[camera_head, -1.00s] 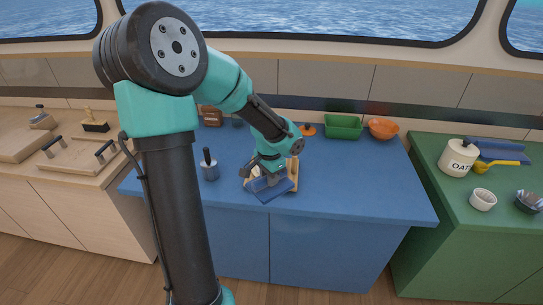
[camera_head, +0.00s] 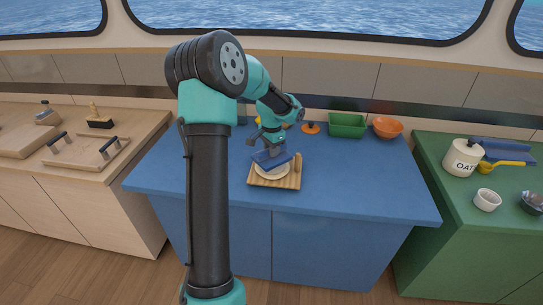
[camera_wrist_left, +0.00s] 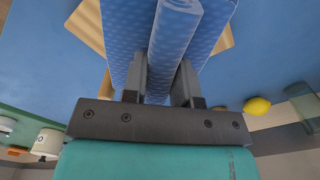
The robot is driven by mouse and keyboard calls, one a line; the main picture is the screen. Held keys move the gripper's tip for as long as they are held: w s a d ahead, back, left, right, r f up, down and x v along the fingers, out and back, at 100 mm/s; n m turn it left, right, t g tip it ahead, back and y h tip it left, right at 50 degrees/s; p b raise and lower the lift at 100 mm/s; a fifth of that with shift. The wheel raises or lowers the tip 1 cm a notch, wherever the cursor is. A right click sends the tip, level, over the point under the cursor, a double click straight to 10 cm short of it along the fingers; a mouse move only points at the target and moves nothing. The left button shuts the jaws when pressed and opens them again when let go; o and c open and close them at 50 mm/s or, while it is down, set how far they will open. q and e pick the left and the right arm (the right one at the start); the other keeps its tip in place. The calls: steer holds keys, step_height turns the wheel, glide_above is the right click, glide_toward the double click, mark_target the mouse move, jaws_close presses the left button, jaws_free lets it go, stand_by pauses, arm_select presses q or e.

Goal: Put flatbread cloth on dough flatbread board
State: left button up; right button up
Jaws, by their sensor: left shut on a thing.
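A blue cloth (camera_head: 270,160) hangs from my left gripper (camera_head: 271,146), which is shut on it; the folded cloth also fills the middle of the left wrist view (camera_wrist_left: 176,40) between the fingers. Just below and behind it in the picture is the wooden board (camera_head: 262,184), on the blue counter, with a pale round of dough (camera_head: 274,171) on it. The cloth covers the far part of the dough and board; I cannot tell whether it touches them. The board's edge shows in the left wrist view (camera_wrist_left: 90,22). My right gripper is not in view.
A brown upright piece (camera_head: 297,166) stands at the board's right side. A green tray (camera_head: 347,125), an orange bowl (camera_head: 387,128) and an orange item (camera_head: 311,128) are at the back. The lemon (camera_wrist_left: 257,106) shows in the wrist view. The blue counter's right part is clear.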

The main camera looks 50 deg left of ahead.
arm_select(q)
steer(key=shift+w+a+f, duration=0.1)
steer(key=shift+w+a, duration=0.15)
steer(key=shift+a, duration=0.15)
steer(key=shift+f, duration=1.65)
steer(key=shift+f, duration=0.15)
steer(key=o, duration=0.9)
step_height(320, 180, up, 12)
steer(key=shift+r, duration=0.15)
